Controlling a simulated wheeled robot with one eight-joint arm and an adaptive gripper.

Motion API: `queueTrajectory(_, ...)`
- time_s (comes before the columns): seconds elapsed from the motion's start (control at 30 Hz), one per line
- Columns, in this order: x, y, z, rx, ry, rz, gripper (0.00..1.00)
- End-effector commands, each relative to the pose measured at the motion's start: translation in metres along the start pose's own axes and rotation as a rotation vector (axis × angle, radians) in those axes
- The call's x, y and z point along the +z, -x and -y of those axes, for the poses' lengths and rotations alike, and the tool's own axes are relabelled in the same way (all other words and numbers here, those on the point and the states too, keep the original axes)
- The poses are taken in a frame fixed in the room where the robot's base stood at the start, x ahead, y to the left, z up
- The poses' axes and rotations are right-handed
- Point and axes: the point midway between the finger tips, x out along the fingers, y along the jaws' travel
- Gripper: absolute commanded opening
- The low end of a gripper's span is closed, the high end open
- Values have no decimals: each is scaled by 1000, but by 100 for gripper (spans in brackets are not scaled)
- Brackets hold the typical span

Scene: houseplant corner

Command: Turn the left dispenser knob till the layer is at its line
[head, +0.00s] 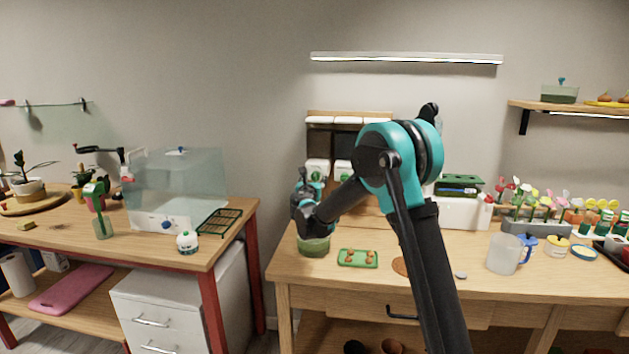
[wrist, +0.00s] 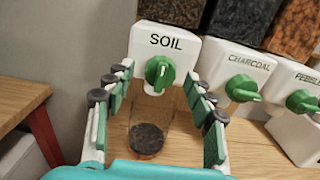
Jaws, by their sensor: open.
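The left dispenser (wrist: 167,42) is white, marked SOIL, and has a green knob (wrist: 159,70) on its front. The knob's grip bar looks roughly upright in the wrist view. My gripper (wrist: 158,78) is open, with one finger on each side of the knob; I see gaps between the fingers and it. In the head view my gripper (head: 308,200) is in front of the left dispenser (head: 317,166). Below the knob, a clear vessel (wrist: 146,112) has a dark layer (wrist: 147,138) low in it.
The charcoal dispenser (wrist: 238,62) and pebbles dispenser (wrist: 293,80) stand close on the right, with green knobs. A jug (head: 503,254) stands further right.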

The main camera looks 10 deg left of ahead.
Motion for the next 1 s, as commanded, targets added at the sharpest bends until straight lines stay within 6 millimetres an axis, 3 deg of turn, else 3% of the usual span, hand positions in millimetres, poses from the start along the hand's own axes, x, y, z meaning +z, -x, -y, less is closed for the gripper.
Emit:
queueTrajectory(0.37,0,-5,0,0,0,0,53)
queueTrajectory(0.77,0,-5,0,0,0,0,4)
queueTrajectory(1.0,0,-4,0,0,-21,0,4)
